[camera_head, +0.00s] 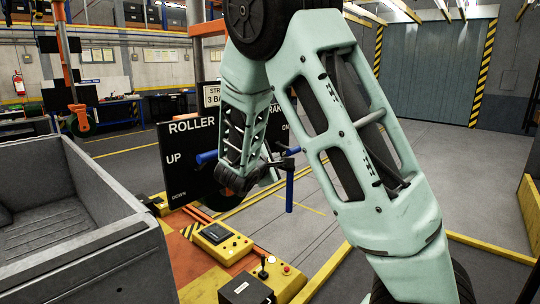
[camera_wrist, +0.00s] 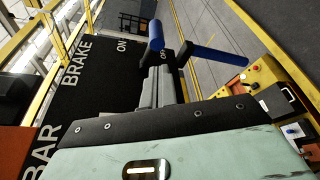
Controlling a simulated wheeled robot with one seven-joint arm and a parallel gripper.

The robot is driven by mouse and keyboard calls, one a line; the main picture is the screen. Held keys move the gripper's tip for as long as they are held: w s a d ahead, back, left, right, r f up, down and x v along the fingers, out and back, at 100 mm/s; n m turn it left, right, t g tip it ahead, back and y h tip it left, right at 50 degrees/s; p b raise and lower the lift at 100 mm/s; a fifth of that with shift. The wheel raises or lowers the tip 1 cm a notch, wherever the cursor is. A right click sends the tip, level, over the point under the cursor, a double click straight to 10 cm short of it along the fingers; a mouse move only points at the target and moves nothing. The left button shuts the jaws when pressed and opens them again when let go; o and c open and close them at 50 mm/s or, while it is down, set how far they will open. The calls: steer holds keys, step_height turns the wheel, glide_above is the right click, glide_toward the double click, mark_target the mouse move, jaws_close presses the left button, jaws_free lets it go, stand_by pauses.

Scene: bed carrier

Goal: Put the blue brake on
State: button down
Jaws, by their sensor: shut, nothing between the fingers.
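A black control panel (camera_head: 180,175) carries the labels ROLLER BAR and BRAKE; the wrist view shows BRAKE, ON and OFF on it (camera_wrist: 100,95). A blue handle (camera_head: 289,192) hangs down at the brake side, right of the panel. In the wrist view one blue bar (camera_wrist: 220,55) points right from a black mount near OFF, and a shorter blue piece (camera_wrist: 155,35) stands beside it. My gripper (camera_wrist: 160,80) is shut and empty, close to these black lever parts; contact cannot be told. My arm hides part of the panel in the head view.
Another blue handle (camera_head: 204,157) sticks out left at the roller side. A grey bin (camera_head: 70,205) stands at the left. A yellow control box (camera_head: 220,243) and a small joystick box (camera_head: 250,285) sit below the panel. Yellow rails (camera_head: 320,275) border the right side; open floor lies beyond.

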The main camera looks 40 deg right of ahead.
mark_target(286, 147)
steer(key=p+x, duration=0.1)
steer(key=x, duration=0.4)
steer(key=shift+w+d+p, duration=0.1)
steer(key=shift+d+p, duration=0.2)
steer(key=shift+p, duration=0.1)
